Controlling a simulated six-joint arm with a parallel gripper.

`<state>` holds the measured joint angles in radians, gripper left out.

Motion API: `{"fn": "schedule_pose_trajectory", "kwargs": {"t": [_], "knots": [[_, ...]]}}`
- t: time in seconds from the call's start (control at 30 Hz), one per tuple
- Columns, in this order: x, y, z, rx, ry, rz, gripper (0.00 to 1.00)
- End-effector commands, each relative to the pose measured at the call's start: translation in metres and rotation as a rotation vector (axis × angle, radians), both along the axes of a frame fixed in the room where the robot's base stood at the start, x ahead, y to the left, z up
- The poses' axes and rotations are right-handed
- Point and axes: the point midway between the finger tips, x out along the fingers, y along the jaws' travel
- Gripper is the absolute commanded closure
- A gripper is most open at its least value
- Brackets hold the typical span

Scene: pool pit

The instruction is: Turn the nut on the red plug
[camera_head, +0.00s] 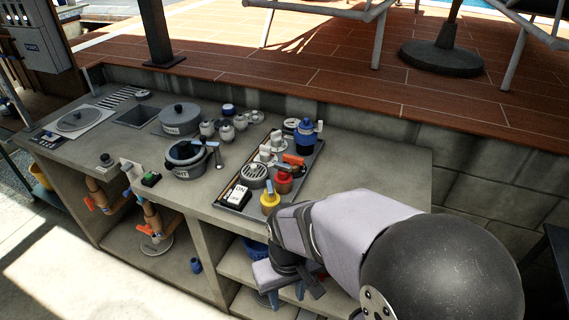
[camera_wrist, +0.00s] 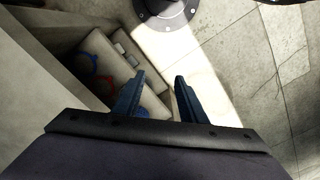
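A small red-bodied fitting (camera_head: 283,185) stands upright on the dark tray (camera_head: 312,176), behind a yellow one (camera_head: 269,203); it may be the red plug, and I cannot make out a nut on it. In the wrist view a red round thing (camera_wrist: 87,58) shows partly, low at the left, inside the bench opening; I cannot tell what it is. My gripper (camera_head: 286,294) hangs in front of the bench, below the countertop and apart from the tray. Its two blue fingers are spread with nothing between them, as the wrist view (camera_wrist: 161,90) also shows.
The tray also holds a switch box (camera_head: 237,196), a round grille (camera_head: 254,175) and a blue-topped fitting (camera_head: 306,134). A grey pot (camera_head: 187,160) stands left of it. Shelves (camera_head: 232,268) lie under the counter beside my gripper. A dark round base (camera_wrist: 167,12) stands on the paving.

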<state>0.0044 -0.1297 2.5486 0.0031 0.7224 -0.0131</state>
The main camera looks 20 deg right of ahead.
Motion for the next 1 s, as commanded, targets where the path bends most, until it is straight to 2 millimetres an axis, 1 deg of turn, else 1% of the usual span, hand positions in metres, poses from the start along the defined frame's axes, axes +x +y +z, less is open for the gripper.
{"fn": "schedule_pose_trajectory", "kwargs": {"t": [0.07, 0.17, 0.27, 0.37, 0.4, 0.5, 0.67, 0.7, 0.8, 0.9, 1.0], "knots": [[0.008, -0.001, 0.008, 0.008, -0.001, -0.002, 0.69], [0.028, -0.004, 0.023, 0.027, -0.008, 0.003, 0.69], [0.059, -0.01, 0.045, 0.058, -0.019, 0.015, 0.69], [0.097, -0.022, 0.069, 0.096, -0.039, 0.047, 0.69], [0.112, -0.027, 0.078, 0.112, -0.05, 0.068, 0.69], [0.148, -0.041, 0.095, 0.144, -0.083, 0.133, 0.69], [0.2, -0.068, 0.118, 0.175, -0.148, 0.27, 0.69], [0.213, -0.076, 0.123, 0.178, -0.169, 0.312, 0.69], [0.245, -0.098, 0.135, 0.184, -0.222, 0.43, 0.69], [0.27, -0.119, 0.144, 0.18, -0.273, 0.54, 0.69], [0.288, -0.135, 0.15, 0.172, -0.315, 0.63, 0.69]]}}
